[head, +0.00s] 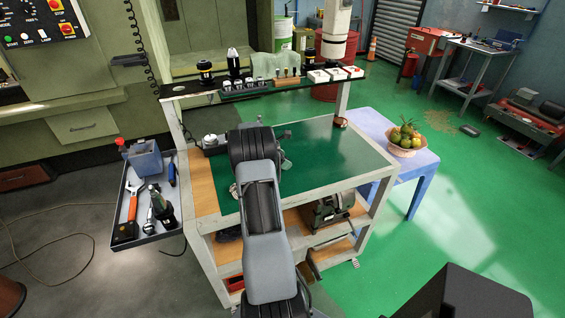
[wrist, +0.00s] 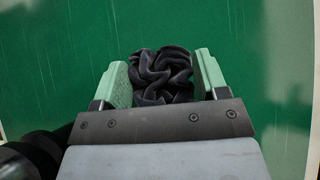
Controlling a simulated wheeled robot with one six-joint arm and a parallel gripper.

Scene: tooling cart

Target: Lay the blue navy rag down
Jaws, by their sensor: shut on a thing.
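The navy rag (wrist: 162,76) is a dark, crumpled bundle between the green fingertips of my gripper (wrist: 163,80) in the wrist view. My gripper is shut on it, and both fingers press its sides. The green top of the tooling cart (wrist: 50,60) lies beneath the rag. I cannot tell whether the rag touches it.
A raised rack (head: 205,98) with tool holders and white boxes runs along the cart's back. A side tray (head: 160,228) at left holds a blue bin (head: 145,160) and hand tools. A fruit bowl (head: 402,146) stands on the blue table at right.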

